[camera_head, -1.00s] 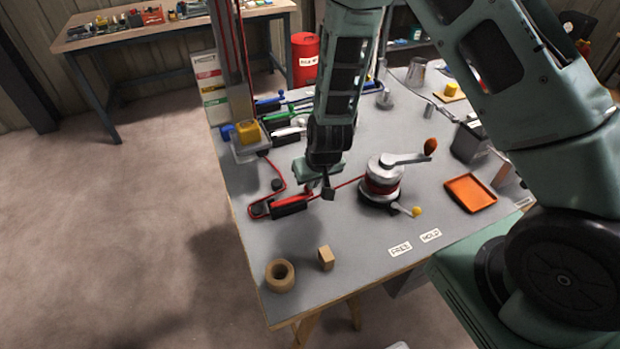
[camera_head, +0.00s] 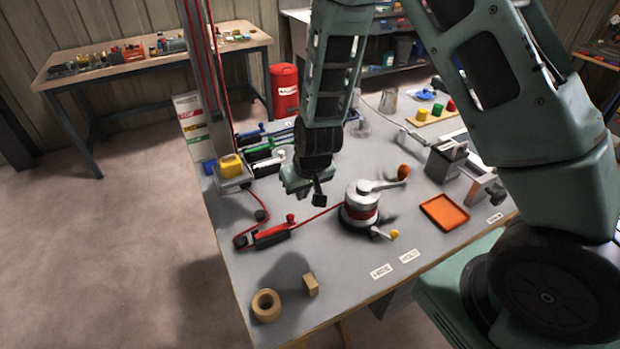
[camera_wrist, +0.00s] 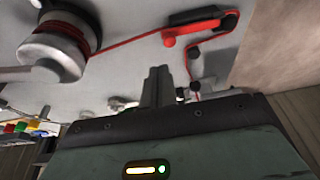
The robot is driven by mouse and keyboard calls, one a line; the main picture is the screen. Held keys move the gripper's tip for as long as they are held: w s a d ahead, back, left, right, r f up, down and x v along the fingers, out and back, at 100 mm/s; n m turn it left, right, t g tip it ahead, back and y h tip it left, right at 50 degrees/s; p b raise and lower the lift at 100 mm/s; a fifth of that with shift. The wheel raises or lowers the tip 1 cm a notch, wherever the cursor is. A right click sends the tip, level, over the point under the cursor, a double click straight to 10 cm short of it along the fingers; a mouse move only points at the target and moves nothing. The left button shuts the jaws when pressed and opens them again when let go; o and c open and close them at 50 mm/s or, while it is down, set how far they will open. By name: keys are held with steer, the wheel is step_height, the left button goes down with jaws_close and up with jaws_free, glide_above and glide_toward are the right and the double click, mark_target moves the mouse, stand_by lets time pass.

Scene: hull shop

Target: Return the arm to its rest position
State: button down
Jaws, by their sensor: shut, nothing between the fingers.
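My gripper (camera_head: 319,196) hangs from my arm above the grey workbench (camera_head: 330,270), behind and to the left of the silver winch (camera_head: 361,206). Its fingers are shut with nothing between them. In the wrist view the closed fingers (camera_wrist: 156,88) point over the bench. The winch (camera_wrist: 60,45) shows there at the left, and the red clutch lever (camera_wrist: 190,27) at the top right. In the head view the red clutch (camera_head: 270,236) sits left of the winch, with the red line running through it. My gripper appears apart from all of these.
A yellow block (camera_head: 231,166) sits on a small tray by the tall mast. An orange tray (camera_head: 444,212) lies right of the winch. A tan ring (camera_head: 266,305) and a wooden block (camera_head: 311,285) stand at the front left.

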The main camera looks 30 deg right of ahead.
steer(key=v, duration=0.6)
steer(key=s+a+r+n+g+y+b, duration=0.25)
steer(key=s+a+r, duration=0.25)
steer(key=s+a, duration=0.45)
steer(key=s+r+n+h, duration=0.1)
steer(key=s+r+n, duration=0.1)
steer(key=s, duration=0.5)
steer(key=s+r+n+g+h+b, duration=0.1)
steer(key=s+r+n, duration=0.1)
steer(key=s, duration=0.5)
steer(key=shift+s+a+n, duration=0.15)
steer(key=shift+a+n, duration=0.1)
steer(key=shift+n, duration=0.4)
